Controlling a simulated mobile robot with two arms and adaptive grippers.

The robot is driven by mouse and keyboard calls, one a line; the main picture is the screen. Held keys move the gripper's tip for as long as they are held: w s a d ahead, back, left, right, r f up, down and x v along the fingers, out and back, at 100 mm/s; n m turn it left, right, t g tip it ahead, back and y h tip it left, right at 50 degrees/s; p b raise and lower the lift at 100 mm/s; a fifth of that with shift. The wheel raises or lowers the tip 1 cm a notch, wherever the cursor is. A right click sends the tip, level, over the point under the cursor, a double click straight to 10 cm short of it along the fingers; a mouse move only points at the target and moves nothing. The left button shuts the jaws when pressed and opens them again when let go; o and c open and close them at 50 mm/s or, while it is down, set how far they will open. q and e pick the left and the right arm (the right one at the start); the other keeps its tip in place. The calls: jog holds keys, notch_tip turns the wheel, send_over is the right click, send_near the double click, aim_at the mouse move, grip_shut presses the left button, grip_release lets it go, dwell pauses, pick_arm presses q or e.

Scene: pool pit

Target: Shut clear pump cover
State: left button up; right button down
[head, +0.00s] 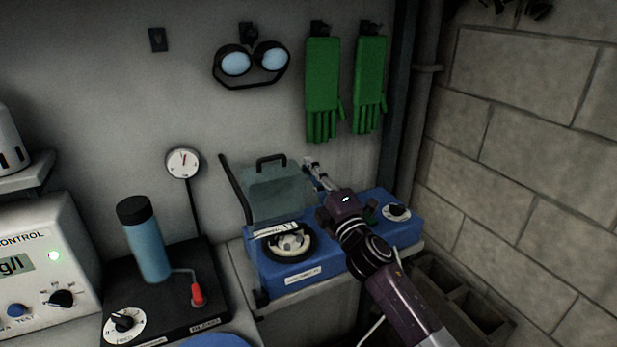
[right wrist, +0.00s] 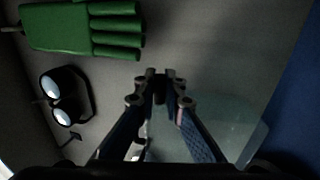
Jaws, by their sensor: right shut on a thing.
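The clear pump cover (head: 272,197) stands raised and tilted above the blue pump (head: 295,285), with a dark handle (head: 271,159) along its top edge. The round pump head (head: 291,244) below it is exposed. My right gripper (head: 310,163) reaches up at the cover's right edge. It is shut on the cover, though the exact contact is hard to see. In the right wrist view its fingertips (right wrist: 160,84) close around something dark, with the pale cover (right wrist: 232,125) beside and behind them. My left gripper is not in view.
Green gloves (head: 323,85) and goggles (head: 250,63) hang on the wall behind. A black stirrer base (head: 165,305) with a blue bottle (head: 148,240) and a gauge stands left of the pump. A block wall (head: 530,130) closes off the right side.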

jog(key=shift+p+v, duration=0.55)
jog(key=shift+v, duration=2.45)
